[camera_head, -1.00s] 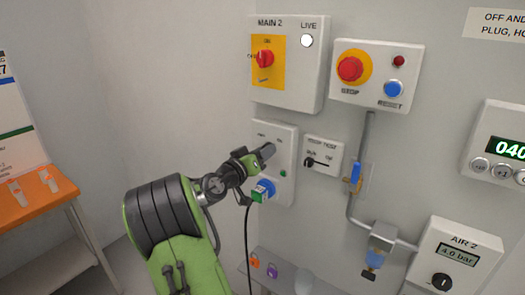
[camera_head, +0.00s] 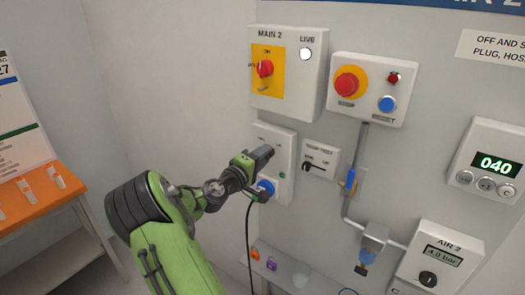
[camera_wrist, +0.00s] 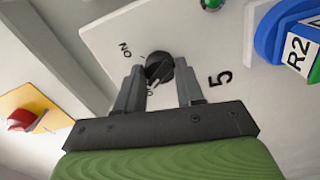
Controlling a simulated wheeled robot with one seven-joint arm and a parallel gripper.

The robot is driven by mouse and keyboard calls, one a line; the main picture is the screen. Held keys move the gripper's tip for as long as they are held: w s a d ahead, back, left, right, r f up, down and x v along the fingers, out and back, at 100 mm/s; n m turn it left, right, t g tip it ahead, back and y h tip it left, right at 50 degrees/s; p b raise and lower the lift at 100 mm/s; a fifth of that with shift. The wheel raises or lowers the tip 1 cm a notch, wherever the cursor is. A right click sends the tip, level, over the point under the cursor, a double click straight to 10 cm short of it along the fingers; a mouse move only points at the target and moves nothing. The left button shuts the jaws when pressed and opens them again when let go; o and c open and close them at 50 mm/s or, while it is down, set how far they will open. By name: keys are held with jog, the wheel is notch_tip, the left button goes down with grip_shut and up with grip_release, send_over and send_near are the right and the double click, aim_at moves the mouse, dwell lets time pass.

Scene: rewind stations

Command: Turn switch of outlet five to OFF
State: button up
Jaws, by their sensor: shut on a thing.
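Outlet five is a white box (camera_head: 289,196) on the wall panel, below the MAIN 2 box. In the wrist view its face (camera_wrist: 215,50) carries a "5" and a black rotary switch knob (camera_wrist: 160,68). "ON" is printed beside the knob, and a second label close to my left finger is partly covered. My gripper (camera_wrist: 163,84) has its two grey fingers on either side of the knob and is shut on it. In the head view my gripper (camera_head: 262,154) is at the front of the box and hides the knob.
A blue plug (camera_head: 265,188) with a black cable sits below my gripper; it is labelled R2 in the wrist view. A green lamp (camera_head: 282,176) is beside it. MAIN 2's red switch (camera_head: 265,69) is above. A mode switch box (camera_head: 320,159) is close on the right.

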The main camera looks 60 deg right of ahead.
jog(key=shift+n+p, duration=0.6)
jog(key=shift+n, duration=0.3)
jog(key=o, duration=1)
jog(key=shift+o, duration=0.2)
jog(key=w+a, duration=0.2)
jog(key=a, duration=1.3)
jog(key=shift+w+a, duration=0.25)
jog(key=shift+a, duration=0.05)
